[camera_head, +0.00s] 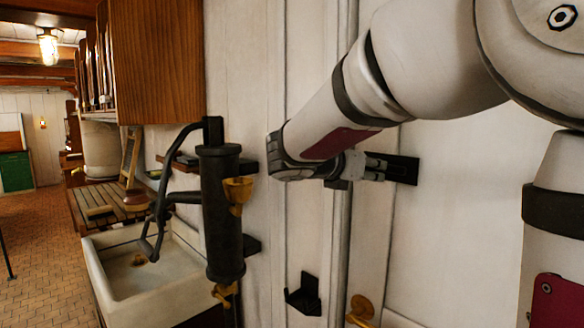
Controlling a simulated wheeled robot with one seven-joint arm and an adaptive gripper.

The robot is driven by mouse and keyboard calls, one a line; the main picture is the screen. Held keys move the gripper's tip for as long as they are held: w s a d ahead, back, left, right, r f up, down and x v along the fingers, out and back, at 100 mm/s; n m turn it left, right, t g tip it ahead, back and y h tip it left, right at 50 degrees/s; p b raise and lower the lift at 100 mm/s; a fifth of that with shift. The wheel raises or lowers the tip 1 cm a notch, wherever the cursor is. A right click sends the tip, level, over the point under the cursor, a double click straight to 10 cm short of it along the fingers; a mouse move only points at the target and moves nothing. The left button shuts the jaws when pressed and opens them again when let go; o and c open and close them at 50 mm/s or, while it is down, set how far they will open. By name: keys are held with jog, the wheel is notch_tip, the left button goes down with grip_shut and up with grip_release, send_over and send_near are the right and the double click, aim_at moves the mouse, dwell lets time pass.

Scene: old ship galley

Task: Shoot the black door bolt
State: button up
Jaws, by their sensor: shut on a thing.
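The black door bolt (405,170) is mounted on the white door (455,215), just right of the upright frame. Its right end shows as a dark horizontal plate. My gripper (375,168) reaches in from the left and is shut on the bolt, at the left part of the plate. The fingers and wrist hide the part held and the bolt's left end. I cannot tell how far the bolt is drawn or whether it meets the frame.
A brass handle (361,311) sits low on the door. A black bracket (303,295) is on the wall left of the frame. A black hand pump (222,215) stands at the left, by a white sink (140,295). A wooden cabinet (160,60) hangs above. Tiled floor (30,240) lies open at far left.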

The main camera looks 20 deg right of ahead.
jog(key=shift+w+a, duration=0.35)
jog(key=shift+w, duration=0.55)
jog(key=shift+w+a, duration=0.3)
jog(key=shift+w, duration=0.55)
jog(key=o, duration=1.3)
jog(key=shift+w+a, duration=0.1)
jog(key=p+v, duration=0.3)
jog(key=v, duration=0.8)
jog(key=shift+p, duration=0.4)
